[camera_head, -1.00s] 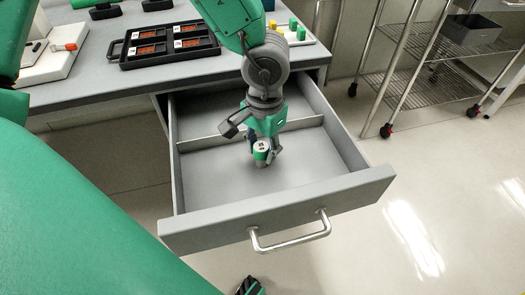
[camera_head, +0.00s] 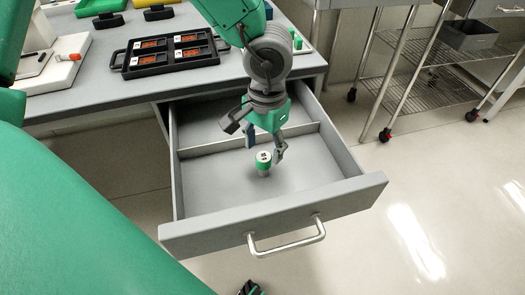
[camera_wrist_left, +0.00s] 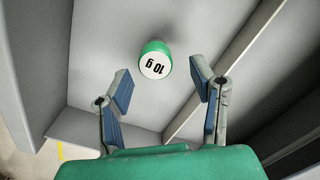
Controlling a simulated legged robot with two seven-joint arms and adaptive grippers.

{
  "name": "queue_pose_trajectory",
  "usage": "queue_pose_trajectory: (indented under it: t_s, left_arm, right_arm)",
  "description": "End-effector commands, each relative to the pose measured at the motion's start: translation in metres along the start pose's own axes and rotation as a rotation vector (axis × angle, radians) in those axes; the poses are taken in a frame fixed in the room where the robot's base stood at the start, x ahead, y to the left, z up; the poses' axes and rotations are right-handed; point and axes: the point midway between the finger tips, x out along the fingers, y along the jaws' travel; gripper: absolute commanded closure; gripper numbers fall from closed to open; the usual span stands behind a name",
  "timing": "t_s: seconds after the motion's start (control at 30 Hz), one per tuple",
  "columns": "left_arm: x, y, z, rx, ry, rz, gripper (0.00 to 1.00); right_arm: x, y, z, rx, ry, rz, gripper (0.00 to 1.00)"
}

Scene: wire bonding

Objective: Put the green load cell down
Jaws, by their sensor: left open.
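The green load cell (camera_head: 263,164) has a white top and stands upright on the floor of the open drawer, in the front compartment. In the left wrist view the load cell (camera_wrist_left: 154,61) shows "10 g" on its white face. My left gripper (camera_head: 265,149) is over the drawer, just behind and above the load cell. Its fingers are spread apart with nothing between them; in the left wrist view the load cell lies beyond the open fingertips (camera_wrist_left: 160,72), apart from both.
The grey drawer (camera_head: 275,222) is pulled out, with a thin divider (camera_head: 200,148) behind the load cell. A black tray (camera_head: 172,53) with several orange-marked pieces sits on the desk (camera_head: 95,87) above. A wire shelf cart (camera_head: 440,85) stands at the right.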

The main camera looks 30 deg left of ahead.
Motion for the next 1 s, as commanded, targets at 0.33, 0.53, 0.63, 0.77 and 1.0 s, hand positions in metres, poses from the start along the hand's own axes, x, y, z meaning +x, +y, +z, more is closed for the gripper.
queue_pose_trajectory:
  t_s: [0.33, 0.53, 0.63, 0.77, 1.0]
  left_arm:
    - [-0.072, -0.002, 0.000, -0.001, 0.000, 0.003, 0.49]
    - [-0.085, -0.002, 0.000, 0.000, -0.001, 0.002, 0.49]
    - [-0.086, -0.001, 0.000, 0.000, -0.001, 0.001, 0.49]
    - [-0.085, -0.001, 0.000, 0.000, -0.001, 0.000, 0.49]
    - [-0.085, -0.002, 0.000, 0.000, 0.000, 0.001, 0.49]
  right_arm:
    - [-0.036, 0.000, -0.002, 0.000, 0.000, 0.000, 0.60]
    - [-0.040, 0.000, -0.002, 0.000, 0.000, 0.000, 0.60]
    - [-0.040, 0.000, -0.002, 0.000, 0.000, 0.000, 0.60]
    - [-0.039, 0.000, -0.002, 0.000, 0.000, 0.000, 0.60]
    - [-0.039, 0.000, -0.002, 0.000, 0.000, 0.000, 0.60]
